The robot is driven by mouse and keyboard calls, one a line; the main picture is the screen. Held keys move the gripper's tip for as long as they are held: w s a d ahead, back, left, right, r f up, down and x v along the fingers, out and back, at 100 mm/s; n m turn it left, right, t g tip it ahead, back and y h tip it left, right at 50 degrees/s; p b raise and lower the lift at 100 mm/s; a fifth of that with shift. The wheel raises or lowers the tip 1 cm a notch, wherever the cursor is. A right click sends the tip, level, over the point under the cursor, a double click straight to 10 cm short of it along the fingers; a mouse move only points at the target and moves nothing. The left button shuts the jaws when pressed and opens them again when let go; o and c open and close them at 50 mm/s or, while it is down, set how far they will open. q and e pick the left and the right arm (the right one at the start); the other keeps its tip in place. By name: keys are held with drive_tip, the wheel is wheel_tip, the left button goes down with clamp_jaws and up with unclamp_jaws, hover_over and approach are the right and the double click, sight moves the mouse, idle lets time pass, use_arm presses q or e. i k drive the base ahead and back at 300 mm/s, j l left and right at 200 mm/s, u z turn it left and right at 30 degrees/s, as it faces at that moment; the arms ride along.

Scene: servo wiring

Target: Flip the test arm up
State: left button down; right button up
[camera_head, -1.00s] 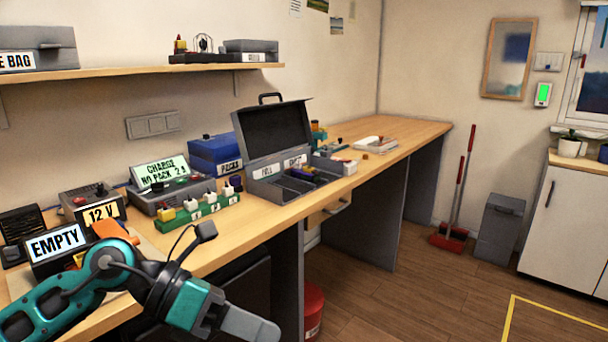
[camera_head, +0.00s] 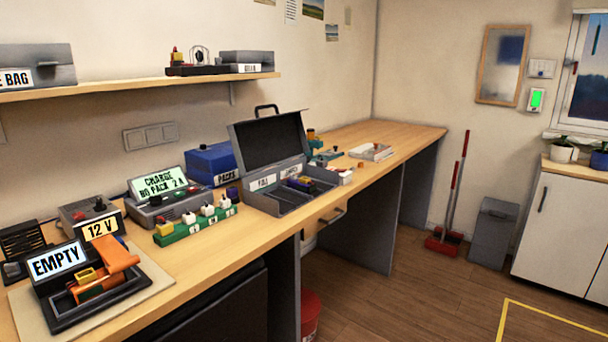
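A black test stand (camera_head: 62,318) with a lit display reading EMPTY (camera_head: 57,262) sits on a pale board at the near left of the bench. An orange arm-like part (camera_head: 118,256) stands on the stand's right side, its upper part leaning toward the back. I take it to be the test arm; its exact angle is hard to tell. A small yellow piece (camera_head: 85,276) and a dark green part lie beside it in the stand. Neither of my grippers shows in this view.
Behind the stand are a 12 V box (camera_head: 98,230), a charger (camera_head: 160,192) and a green strip with several plugs (camera_head: 198,224). An open grey case (camera_head: 275,195) stands farther right.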

sight(113, 253)
drive_tip(key=u, duration=1.35)
